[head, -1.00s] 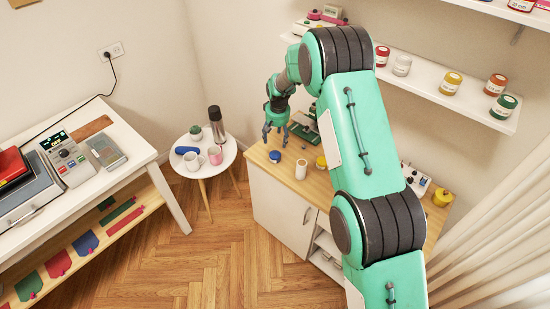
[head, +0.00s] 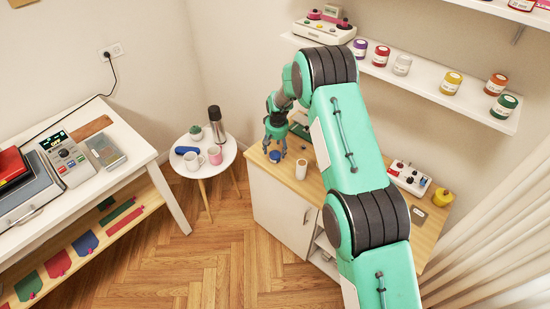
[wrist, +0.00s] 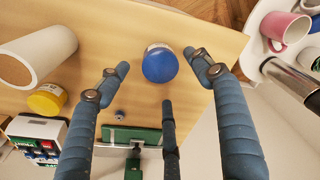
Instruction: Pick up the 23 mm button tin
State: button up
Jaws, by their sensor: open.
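A small round tin with a blue lid (head: 275,157) stands on the wooden cabinet top; it also shows in the wrist view (wrist: 160,64). No size label is readable, so I cannot tell whether it is the 23 mm button tin. My gripper (head: 274,150) is open above this tin, its fingers spread around it in the wrist view (wrist: 158,76). Nothing is held. A yellow-lidded tin (wrist: 47,100) stands to the left in the wrist view; the arm hides it in the head view.
A white cylinder (head: 301,169) stands close to the right of the blue tin. A green device (wrist: 132,136) lies behind it. The round side table (head: 204,168) with mugs and a flask is to the left. A shelf of jars (head: 432,88) hangs behind my arm.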

aim_at(275, 154)
jog(key=shift+f, duration=0.1)
jog(key=shift+w+a+f, duration=0.1)
jog(key=shift+f, duration=1.15)
jog(key=shift+w+a+f, duration=0.1)
jog(key=shift+f, duration=1.15)
jog(key=shift+c, duration=0.2)
jog(key=c, duration=1.3)
